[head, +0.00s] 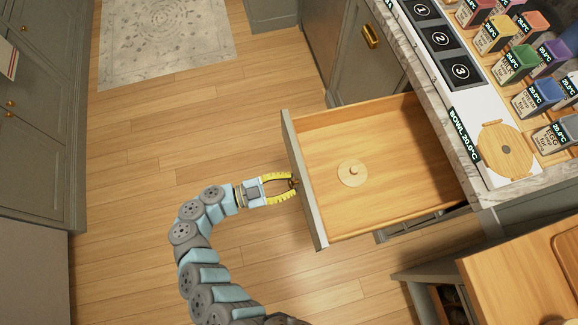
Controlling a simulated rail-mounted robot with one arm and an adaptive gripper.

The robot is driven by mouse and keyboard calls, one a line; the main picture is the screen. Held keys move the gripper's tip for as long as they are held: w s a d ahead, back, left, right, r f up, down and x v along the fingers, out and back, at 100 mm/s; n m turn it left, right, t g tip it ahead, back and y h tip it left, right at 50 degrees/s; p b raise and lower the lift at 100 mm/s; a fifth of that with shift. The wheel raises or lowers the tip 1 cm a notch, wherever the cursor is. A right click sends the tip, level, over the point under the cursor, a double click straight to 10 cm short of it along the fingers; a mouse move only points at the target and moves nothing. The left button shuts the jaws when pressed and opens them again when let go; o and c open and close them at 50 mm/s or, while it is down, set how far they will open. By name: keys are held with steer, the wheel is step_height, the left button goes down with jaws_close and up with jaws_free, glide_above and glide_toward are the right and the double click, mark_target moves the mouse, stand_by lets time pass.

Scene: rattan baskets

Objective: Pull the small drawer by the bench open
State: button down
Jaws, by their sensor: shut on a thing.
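The drawer (382,210) stands pulled out from under the counter. Its grey-green front (303,185) faces left, toward my arm, and its wooden inside shows from above. A round wooden lid with a small knob (352,173) lies on the drawer floor. My gripper (291,186), with yellow fingers, is at the middle of the drawer front and is shut on the drawer's handle (294,182). The handle is mostly hidden between the fingertips.
The counter (437,75) on the right carries numbered black squares, several coloured containers and a round wooden board (506,149). A wooden bench or table (525,280) stands at the lower right. Cabinets (40,120) line the left. The wooden floor between is clear, with a rug (165,35) beyond.

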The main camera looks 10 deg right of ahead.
steer(key=shift+r, duration=0.25)
steer(key=c, duration=0.7)
jaws_free()
steer(key=shift+d, duration=0.1)
steer(key=shift+c, duration=0.2)
steer(key=shift+f, duration=0.1)
steer(key=shift+r, duration=5)
